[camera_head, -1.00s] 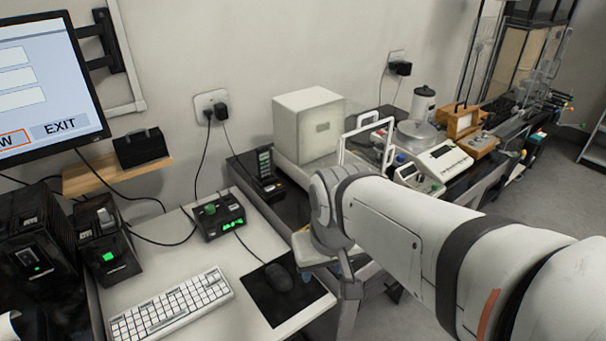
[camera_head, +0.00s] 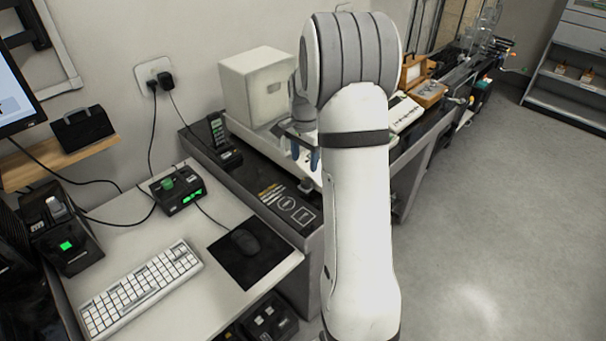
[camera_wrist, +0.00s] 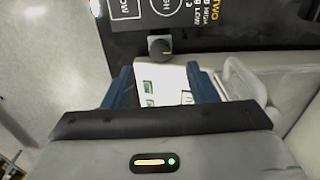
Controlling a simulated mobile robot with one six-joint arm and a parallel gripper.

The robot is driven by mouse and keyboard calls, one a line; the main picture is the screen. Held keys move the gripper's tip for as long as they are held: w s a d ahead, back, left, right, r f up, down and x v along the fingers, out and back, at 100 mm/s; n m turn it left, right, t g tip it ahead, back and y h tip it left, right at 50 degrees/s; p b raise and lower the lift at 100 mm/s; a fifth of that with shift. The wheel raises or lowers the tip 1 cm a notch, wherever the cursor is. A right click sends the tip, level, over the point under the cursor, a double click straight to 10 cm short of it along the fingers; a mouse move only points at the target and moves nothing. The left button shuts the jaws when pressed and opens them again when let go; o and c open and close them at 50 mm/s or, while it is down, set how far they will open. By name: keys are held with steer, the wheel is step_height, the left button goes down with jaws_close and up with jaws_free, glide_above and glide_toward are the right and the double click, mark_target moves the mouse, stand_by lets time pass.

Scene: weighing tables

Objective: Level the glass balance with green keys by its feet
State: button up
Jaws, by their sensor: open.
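In the wrist view, a white panel with green keys (camera_wrist: 168,86), which looks like part of the glass balance, shows between my fingers. A round dark foot knob (camera_wrist: 160,48) with a yellow mark stands just beyond the fingertips. The level bubble cannot be made out.
A pale box (camera_head: 258,85) stands behind the gripper by the wall. A black handset in a cradle (camera_head: 220,140) is left of it. A printed label (camera_head: 287,203) lies on the bench front. Another instrument (camera_head: 404,112) and a wooden box (camera_head: 428,92) stand to the right.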

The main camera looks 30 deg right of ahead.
mark_target(305, 181)
steer(key=shift+w+d+f, duration=0.1)
steer(key=shift+d+f, duration=0.05)
steer(key=shift+f, duration=0.25)
steer(key=shift+w+d+f, duration=0.1)
steer(key=shift+f, duration=0.3)
step_height(305, 181, down, 7)
steer(key=shift+r+p, duration=0.15)
steer(key=shift+p, duration=0.15)
steer(key=shift+c, duration=0.3)
steer(key=c, duration=0.9)
